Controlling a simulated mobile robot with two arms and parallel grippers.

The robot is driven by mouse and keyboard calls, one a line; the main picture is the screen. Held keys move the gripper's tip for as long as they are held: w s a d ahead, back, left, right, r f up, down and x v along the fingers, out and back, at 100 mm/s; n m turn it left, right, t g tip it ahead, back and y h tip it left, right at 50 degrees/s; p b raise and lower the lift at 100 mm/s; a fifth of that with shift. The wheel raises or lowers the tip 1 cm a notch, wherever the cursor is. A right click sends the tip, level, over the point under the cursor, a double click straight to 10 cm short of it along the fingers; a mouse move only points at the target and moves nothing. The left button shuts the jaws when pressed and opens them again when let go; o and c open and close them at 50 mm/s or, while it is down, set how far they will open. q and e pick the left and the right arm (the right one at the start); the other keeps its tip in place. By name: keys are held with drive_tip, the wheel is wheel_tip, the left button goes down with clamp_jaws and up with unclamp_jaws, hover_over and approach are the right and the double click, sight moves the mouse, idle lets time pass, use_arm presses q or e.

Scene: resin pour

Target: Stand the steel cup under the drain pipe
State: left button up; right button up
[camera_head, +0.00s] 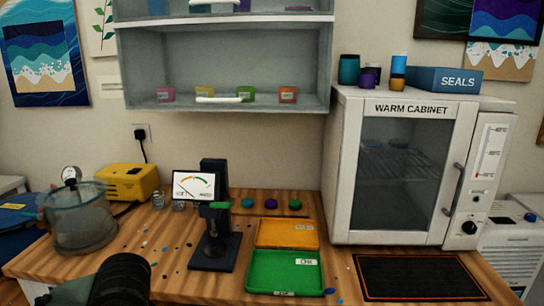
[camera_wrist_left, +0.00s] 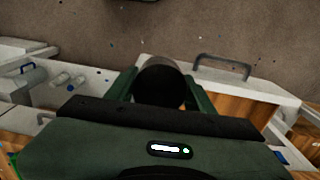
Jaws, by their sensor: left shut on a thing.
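In the left wrist view, my left gripper (camera_wrist_left: 160,92) has its two green fingers on either side of a dark round cup (camera_wrist_left: 162,72), which looks like the steel cup. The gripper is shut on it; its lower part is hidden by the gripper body. The cup is not distinguishable in the head view, where a dark rounded part of my left arm shows at the bottom left. I cannot pick out the drain pipe in either view. My right gripper is in neither view.
In the head view, a glass chamber (camera_head: 82,228), a black meter stand (camera_head: 213,250), a green tray (camera_head: 256,271) and an orange tray (camera_head: 266,234) stand on the wooden bench. The warm cabinet (camera_head: 345,170) is at right. The wrist view shows speckled floor (camera_wrist_left: 110,25) and a handle (camera_wrist_left: 222,62).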

use_arm(q)
drive_tip(key=shift+s+d+n, duration=0.1)
drive_tip(key=shift+s+n, duration=0.15)
drive_tip(key=shift+n, duration=0.05)
idle(0.7)
